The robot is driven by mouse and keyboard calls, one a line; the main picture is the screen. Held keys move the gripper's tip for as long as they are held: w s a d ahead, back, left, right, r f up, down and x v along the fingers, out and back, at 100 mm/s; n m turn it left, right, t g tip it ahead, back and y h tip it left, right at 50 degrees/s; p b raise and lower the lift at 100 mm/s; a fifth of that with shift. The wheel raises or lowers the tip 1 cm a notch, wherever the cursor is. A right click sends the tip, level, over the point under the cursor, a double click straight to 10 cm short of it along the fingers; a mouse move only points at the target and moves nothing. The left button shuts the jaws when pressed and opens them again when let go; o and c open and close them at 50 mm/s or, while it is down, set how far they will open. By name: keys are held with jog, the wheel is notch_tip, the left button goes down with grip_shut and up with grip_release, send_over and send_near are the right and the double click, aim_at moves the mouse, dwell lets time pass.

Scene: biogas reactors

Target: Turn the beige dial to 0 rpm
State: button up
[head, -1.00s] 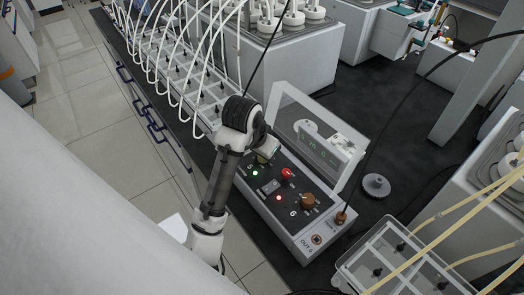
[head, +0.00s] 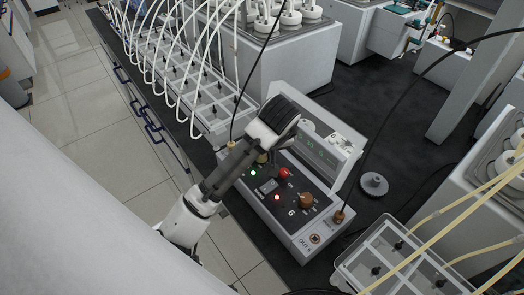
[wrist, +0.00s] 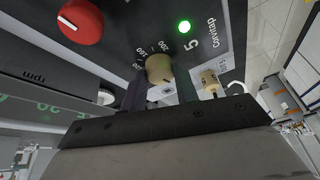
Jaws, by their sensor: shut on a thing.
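The beige dial (wrist: 160,68) is on the dark front panel in the wrist view, beside the green light and the label 5. Part of its rpm scale shows around it; I cannot read its setting surely. My gripper (wrist: 159,88) is shut on the beige dial, one dark finger on each side. In the head view my arm and wrist lean over the left part of the control box (head: 308,238) and mostly hide the dial. The box's small green display (head: 316,150) is too small to read.
A red knob (head: 284,173) and a brown dial (head: 305,200) sit right of my gripper on the same panel. A beige plug (wrist: 210,80) is close to the fingers. A black cable and a white tubed tray (head: 205,105) are nearby. A grey round piece (head: 374,184) lies right.

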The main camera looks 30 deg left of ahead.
jog(key=n, duration=0.2)
jog(key=n+g, duration=0.1)
jog(key=n, duration=0.1)
jog(key=shift+w+n+g+y, duration=0.1)
jog(key=shift+n+g+y, duration=0.2)
dwell(0.3)
jog(key=o, duration=1)
